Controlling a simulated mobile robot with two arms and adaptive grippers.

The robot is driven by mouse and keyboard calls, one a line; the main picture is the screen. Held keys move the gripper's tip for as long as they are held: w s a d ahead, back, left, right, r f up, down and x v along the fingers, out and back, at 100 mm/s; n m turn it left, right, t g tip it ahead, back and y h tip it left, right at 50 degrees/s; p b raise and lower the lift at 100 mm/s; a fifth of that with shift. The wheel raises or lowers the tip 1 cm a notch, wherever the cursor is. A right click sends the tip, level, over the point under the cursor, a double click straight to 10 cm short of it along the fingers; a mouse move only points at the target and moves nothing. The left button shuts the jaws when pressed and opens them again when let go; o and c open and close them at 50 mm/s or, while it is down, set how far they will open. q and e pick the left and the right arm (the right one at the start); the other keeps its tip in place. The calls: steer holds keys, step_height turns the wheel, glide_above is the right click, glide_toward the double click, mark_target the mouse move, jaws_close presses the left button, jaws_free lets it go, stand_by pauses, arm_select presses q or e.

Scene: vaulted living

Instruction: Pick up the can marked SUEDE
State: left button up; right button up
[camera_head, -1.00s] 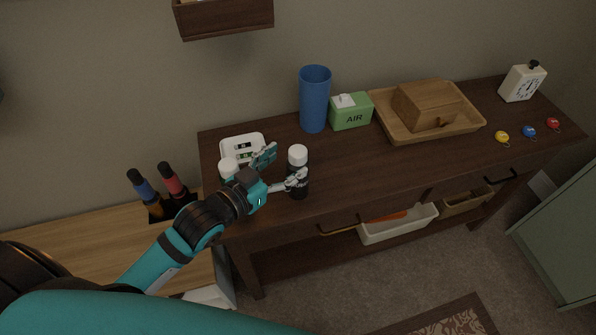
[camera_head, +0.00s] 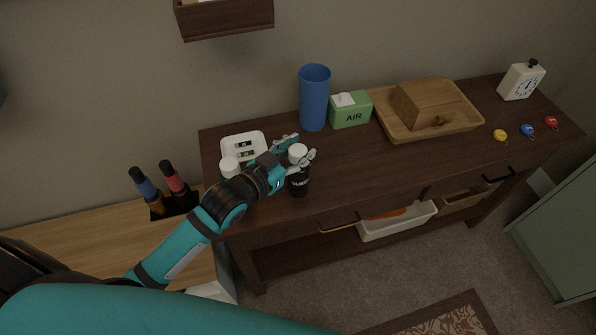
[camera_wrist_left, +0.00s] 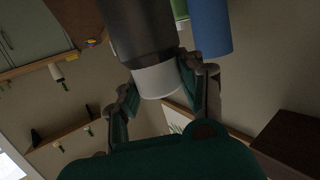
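The SUEDE can (camera_head: 300,186) is dark with a white cap and pale lettering, hard to read. It stands upright near the front left of the dark wooden table. My left gripper (camera_head: 304,147) is shut on the can at its white cap, one finger on each side. In the left wrist view the can (camera_wrist_left: 140,35) hangs in from the top, and its white cap (camera_wrist_left: 158,81) lies between the fingers of the gripper (camera_wrist_left: 158,92). A second white-capped container (camera_head: 230,167) stands left of the can, mostly hidden by my left arm. My right gripper is not in view.
Two bottles stand in a dark holder at left. The table's middle front is clear.

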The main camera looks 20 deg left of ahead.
arm_select(q)
jaws_close()
